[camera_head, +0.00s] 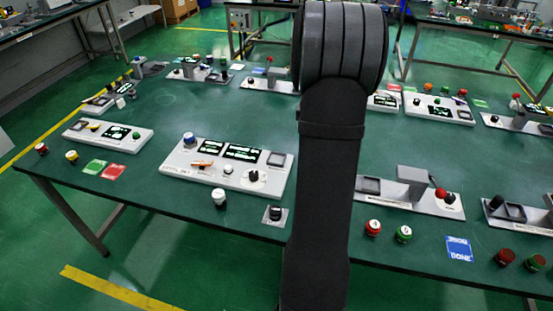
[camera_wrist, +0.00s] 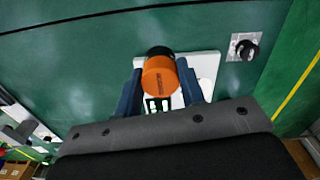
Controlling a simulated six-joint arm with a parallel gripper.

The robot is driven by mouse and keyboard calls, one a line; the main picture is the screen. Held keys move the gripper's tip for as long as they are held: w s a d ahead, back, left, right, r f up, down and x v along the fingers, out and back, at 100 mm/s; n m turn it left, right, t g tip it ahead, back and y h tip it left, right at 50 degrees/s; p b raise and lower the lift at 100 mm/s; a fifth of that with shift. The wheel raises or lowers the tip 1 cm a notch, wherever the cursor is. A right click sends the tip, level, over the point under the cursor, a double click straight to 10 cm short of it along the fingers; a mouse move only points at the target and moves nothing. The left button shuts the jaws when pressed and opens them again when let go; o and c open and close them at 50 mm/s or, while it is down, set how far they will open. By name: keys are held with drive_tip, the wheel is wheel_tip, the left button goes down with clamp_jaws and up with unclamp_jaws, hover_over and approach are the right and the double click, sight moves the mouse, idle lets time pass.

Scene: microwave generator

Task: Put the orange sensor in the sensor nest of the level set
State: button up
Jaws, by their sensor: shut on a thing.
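The orange sensor (camera_wrist: 160,77), a short cylinder with a dark end, is between the two blue fingers of my gripper (camera_wrist: 160,70) in the wrist view. My gripper is shut on it. Behind it is a white panel (camera_wrist: 207,66) with a lit display, partly hidden by the sensor and fingers; I cannot tell whether they touch. My gripper and the sensor do not show in the head view, where my arm blocks the middle. I cannot tell which panel is the level set or make out its sensor nest.
A white panel (camera_head: 180,172) with displays and knobs stands left of my arm on the green table (camera_head: 180,110). A small plate with a black knob (camera_head: 275,214) lies near the front edge. Grey fixtures (camera_head: 411,183) and red and green buttons (camera_head: 403,234) stand to the right.

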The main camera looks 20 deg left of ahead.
drive_tip(key=a+f, duration=0.2)
drive_tip(key=a, duration=0.1)
drive_tip(key=w+a+f, duration=0.1)
drive_tip(key=a+f, duration=0.1)
drive_tip(key=a, duration=0.2)
drive_tip(key=w+a+f, duration=0.1)
drive_tip(key=a+f, duration=0.1)
drive_tip(key=a, duration=0.2)
drive_tip(key=shift+w+f, duration=0.2)
drive_tip(key=shift+f, duration=2.25)
drive_tip(key=o, duration=1)
drive_tip(key=shift+f, duration=0.15)
wheel_tip(320, 180, up, 12)
drive_tip(key=shift+r, duration=0.2)
drive_tip(key=shift+f, duration=0.1)
